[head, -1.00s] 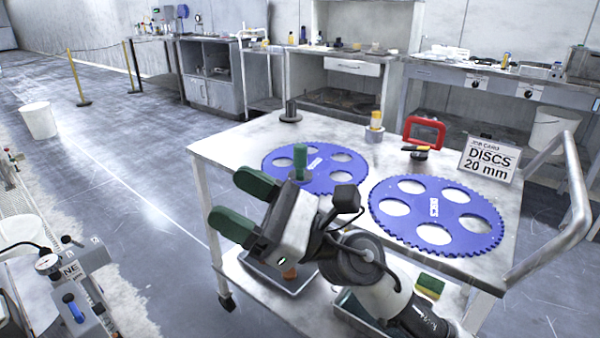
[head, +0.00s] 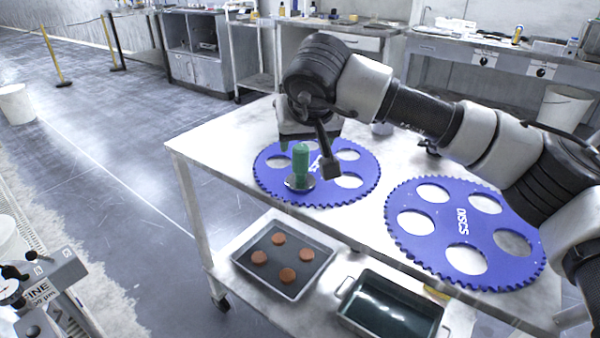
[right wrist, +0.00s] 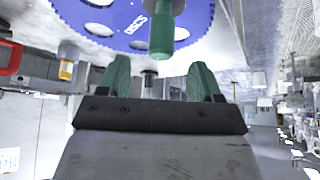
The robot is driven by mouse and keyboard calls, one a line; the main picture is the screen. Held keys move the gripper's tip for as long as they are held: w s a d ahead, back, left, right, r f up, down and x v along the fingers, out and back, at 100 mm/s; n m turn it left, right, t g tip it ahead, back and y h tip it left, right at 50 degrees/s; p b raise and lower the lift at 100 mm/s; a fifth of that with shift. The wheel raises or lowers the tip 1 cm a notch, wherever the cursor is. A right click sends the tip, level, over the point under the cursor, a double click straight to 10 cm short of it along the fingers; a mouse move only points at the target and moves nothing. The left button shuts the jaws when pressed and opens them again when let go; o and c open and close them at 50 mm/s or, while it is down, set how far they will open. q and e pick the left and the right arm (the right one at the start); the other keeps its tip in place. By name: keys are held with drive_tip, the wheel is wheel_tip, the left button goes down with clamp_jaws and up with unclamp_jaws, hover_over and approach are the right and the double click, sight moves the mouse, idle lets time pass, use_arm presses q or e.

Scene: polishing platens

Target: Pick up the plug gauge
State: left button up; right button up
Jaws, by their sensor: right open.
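What looks like the plug gauge (head: 300,168) is a green handle on a round metal base. It stands upright on the left blue toothed disc (head: 330,192). It also shows at the top middle of the right wrist view (right wrist: 162,32), upside down. My right gripper (head: 308,140) is over the left disc, close by the green handle and partly behind it in the head view. In the right wrist view its green fingers (right wrist: 159,76) are spread wide and nothing is between them; the handle appears apart from them. My left gripper is not in view.
A second blue disc (head: 438,231) lies at the table's right. The lower shelf holds a tray (head: 248,275) with several brown discs and a dark green tray (head: 350,318). A yellow-topped container (right wrist: 67,62) and a red-framed item (right wrist: 9,55) show in the wrist view.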

sight(301, 148)
drive_tip(key=b+x, duration=0.1)
drive_tip(key=x, duration=0.7)
drive_tip(key=shift+w+a, duration=0.1)
drive_tip(key=shift+w, duration=0.1)
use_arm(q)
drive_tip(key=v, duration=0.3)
use_arm(e)
drive_tip(key=shift+r, duration=0.15)
clamp_jaws()
